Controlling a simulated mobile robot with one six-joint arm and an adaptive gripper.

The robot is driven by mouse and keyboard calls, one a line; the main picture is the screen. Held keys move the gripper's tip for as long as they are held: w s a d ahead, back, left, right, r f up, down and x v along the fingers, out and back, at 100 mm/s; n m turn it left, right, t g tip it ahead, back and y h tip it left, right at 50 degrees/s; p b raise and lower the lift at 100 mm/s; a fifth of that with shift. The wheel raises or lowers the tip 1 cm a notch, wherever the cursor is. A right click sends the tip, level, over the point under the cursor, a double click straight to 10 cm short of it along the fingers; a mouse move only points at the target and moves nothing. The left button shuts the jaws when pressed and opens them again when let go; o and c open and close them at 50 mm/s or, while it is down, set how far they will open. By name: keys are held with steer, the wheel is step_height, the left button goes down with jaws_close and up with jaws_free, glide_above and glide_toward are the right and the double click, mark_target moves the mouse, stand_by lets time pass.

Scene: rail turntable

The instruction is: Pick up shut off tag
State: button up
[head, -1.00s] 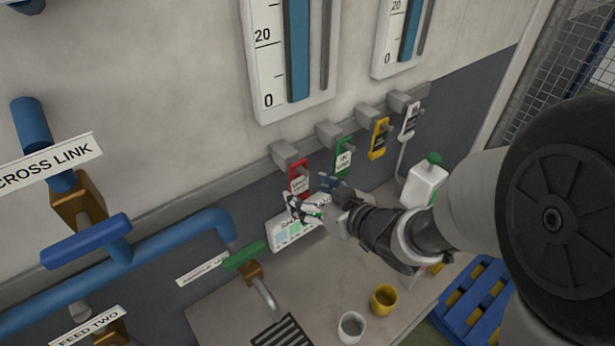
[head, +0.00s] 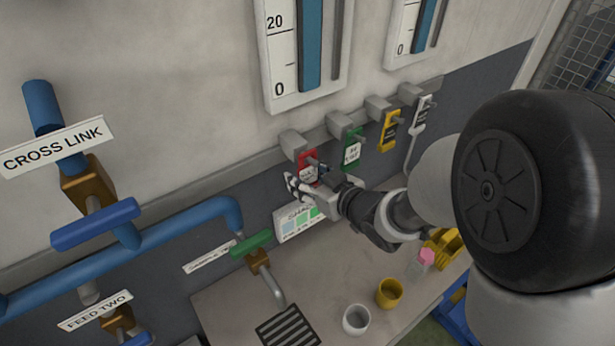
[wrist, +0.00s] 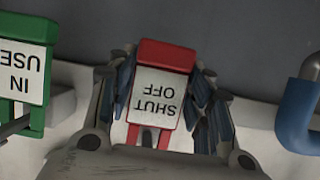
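The red shut off tag (head: 307,167) hangs on the first peg from the left on the wall rail. In the wrist view its white label, reading SHUT OFF upside down (wrist: 158,97), faces me. My gripper (head: 312,184) is at the tag, just in front of the wall. In the wrist view my gripper's fingers (wrist: 164,95) stand on either side of the tag, very close to its edges. The fingers look open around it; firm contact is not clear. The tag's lower end is partly hidden by my gripper.
A green IN USE tag (head: 352,150) hangs close to the right, then a yellow tag (head: 389,130) and a grey one (head: 421,114). A sample card (head: 296,222) stands below. The bench holds a white cup (head: 355,320) and a yellow cup (head: 390,293).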

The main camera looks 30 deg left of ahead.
steer(key=c, duration=0.4)
steer(key=shift+r, duration=0.5)
steer(key=s+d+b, duration=0.2)
steer(key=d+b, duration=0.1)
steer(key=d, duration=0.2)
steer(key=s+d+b, duration=0.3)
steer(key=d, duration=0.2)
steer(key=s+d+b, duration=0.3)
steer(key=d, duration=0.3)
steer(key=shift+s+r, duration=0.15)
steer(key=shift+r, duration=0.1)
steer(key=shift+r+p, duration=0.4)
steer(key=shift+d, duration=0.1)
